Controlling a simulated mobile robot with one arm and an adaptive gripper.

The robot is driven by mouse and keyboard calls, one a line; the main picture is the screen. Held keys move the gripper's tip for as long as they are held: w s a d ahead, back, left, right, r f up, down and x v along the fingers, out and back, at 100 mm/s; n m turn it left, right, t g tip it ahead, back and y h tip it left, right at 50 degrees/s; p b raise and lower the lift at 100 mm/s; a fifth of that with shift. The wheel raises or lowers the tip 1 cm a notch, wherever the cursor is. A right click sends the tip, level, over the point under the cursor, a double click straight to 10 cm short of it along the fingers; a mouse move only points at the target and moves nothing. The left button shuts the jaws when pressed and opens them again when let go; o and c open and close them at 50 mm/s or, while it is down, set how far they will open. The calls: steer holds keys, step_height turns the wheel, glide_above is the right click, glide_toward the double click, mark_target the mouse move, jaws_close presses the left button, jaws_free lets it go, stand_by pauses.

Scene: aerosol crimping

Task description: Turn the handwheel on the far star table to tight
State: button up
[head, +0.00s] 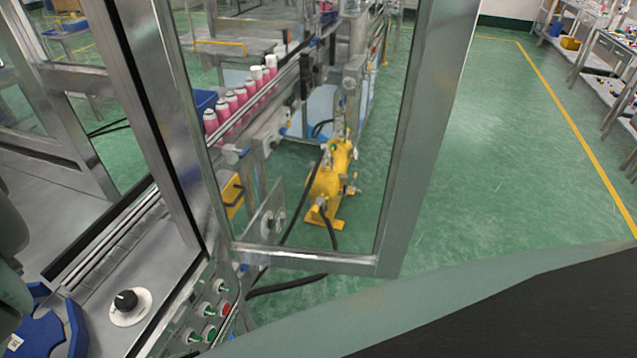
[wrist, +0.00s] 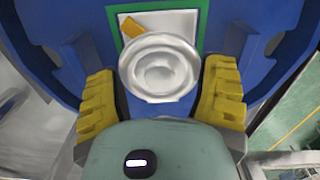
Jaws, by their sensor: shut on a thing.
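In the wrist view a pale grey round handwheel (wrist: 158,68) with a stepped centre sits between the two yellow fingers of my gripper (wrist: 160,80). One finger is on each side of its rim, and the gripper is shut on it. Behind it is a white plate with a green border (wrist: 203,30) and a small orange mark (wrist: 131,27). The blue star table (wrist: 265,45) spreads around the plate. In the head view blue star-shaped parts (head: 45,335) show at the lower left; my gripper and the handwheel are out of that view.
A black knob (head: 126,300) on a round plate stands on the machine bed. A metal-framed door (head: 310,258) and a button panel (head: 210,310) are beside it. Pink cans (head: 231,101) line a conveyor. A yellow pump (head: 328,185) stands on the green floor. The floor at right is clear.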

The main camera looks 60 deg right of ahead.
steer(key=m, duration=0.4)
steer(key=shift+w+d+f+m+b, duration=0.1)
steer(key=shift+m+b, duration=0.2)
steer(key=m, duration=0.4)
steer(key=shift+m, duration=0.3)
stand_by(0.3)
steer(key=o, duration=1.1)
